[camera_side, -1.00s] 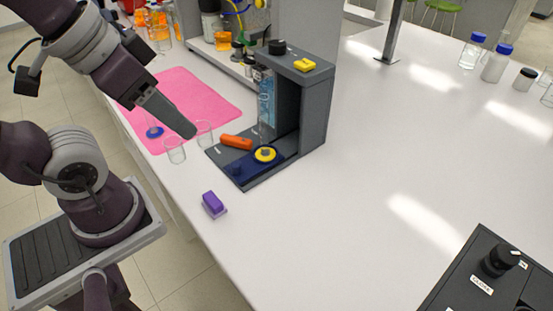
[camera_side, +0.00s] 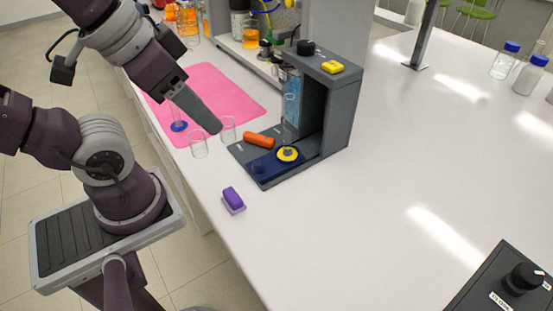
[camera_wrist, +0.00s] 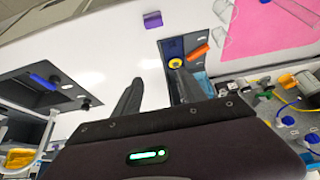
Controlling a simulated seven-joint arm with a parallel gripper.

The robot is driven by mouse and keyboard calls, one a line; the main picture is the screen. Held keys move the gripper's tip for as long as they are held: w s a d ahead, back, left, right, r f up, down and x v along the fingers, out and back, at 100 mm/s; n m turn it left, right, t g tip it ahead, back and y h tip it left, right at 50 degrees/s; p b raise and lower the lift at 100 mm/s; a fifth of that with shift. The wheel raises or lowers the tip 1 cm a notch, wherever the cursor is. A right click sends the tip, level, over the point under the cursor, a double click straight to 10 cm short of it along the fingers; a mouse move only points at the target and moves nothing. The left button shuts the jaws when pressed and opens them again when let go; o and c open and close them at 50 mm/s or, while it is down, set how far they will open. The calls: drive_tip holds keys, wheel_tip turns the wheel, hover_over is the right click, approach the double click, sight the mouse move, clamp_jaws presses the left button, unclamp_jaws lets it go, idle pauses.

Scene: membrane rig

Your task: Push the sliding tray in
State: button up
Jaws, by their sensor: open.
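The sliding tray (camera_side: 268,173) is a dark blue plate low on the grey rig (camera_side: 333,115). A yellow ring (camera_side: 288,154) sits at its inner end, under a clear column (camera_side: 291,100). The tray's outer end lies by the front left edge of the rig's base. The tray also shows in the wrist view (camera_wrist: 172,46). My gripper (camera_side: 216,126) is to the left of the rig and above the bench, apart from the tray. In the wrist view my gripper (camera_wrist: 158,84) has its two fingers spread with nothing between them; the right finger overlaps the rig.
An orange cylinder (camera_side: 259,140) lies on the rig's base beside the tray. Two clear beakers (camera_side: 198,146) stand under my gripper, near the pink mat (camera_side: 232,92). A purple block (camera_side: 233,199) lies in front of the rig.

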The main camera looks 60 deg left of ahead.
drive_tip(key=shift+c, duration=0.4)
drive_tip(key=m+g, duration=0.6)
drive_tip(key=m, duration=0.3)
hover_over(258, 162)
wheel_tip(258, 162, down, 13)
wheel_tip(258, 162, down, 7)
drive_tip(key=shift+f, duration=0.1)
clamp_jaws()
